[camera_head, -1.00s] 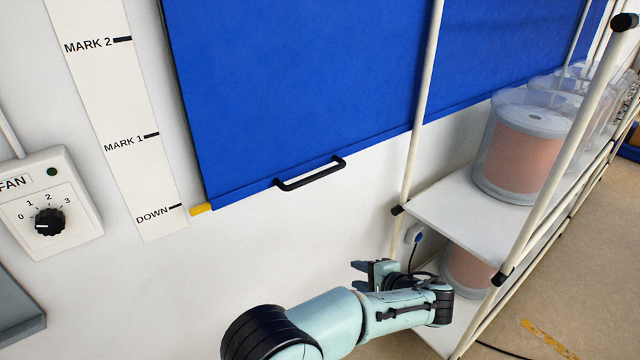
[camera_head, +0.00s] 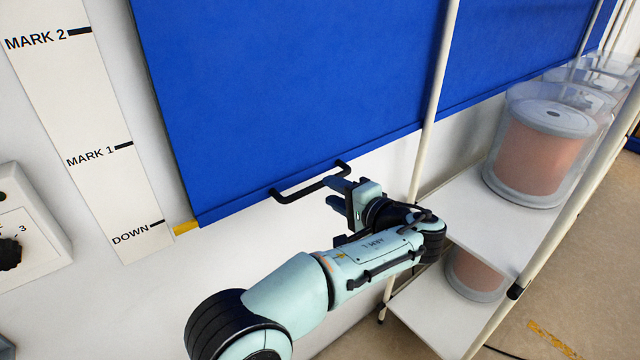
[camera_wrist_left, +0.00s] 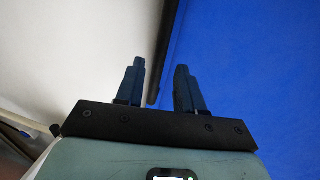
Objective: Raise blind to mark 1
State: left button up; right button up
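The blue blind (camera_head: 270,90) hangs on the white wall. The yellow pointer (camera_head: 186,228) at its lower left corner is level with the DOWN line on the mark scale (camera_head: 90,130), below MARK 1. A black bar handle (camera_head: 312,185) is on the blind's bottom edge. My left gripper (camera_head: 332,191) is open and empty at the right end of the handle, fingers pointing left. In the left wrist view, the fingers (camera_wrist_left: 160,68) stand apart, and a dark bar, likely the handle (camera_wrist_left: 165,50), shows between them. Contact cannot be told. My right gripper is not in view.
A shelf rack (camera_head: 440,240) with cream posts stands close on the right, one post (camera_head: 436,90) in front of the blind. Clear drums (camera_head: 545,140) with copper-coloured contents stand on it. A fan switch box (camera_head: 30,235) is on the wall at left.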

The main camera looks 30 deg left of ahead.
aim_at(320, 184)
pick_arm(q)
jog(key=x, duration=0.5)
jog(key=shift+w+a, duration=0.2)
jog(key=shift+a, duration=0.05)
grip_shut()
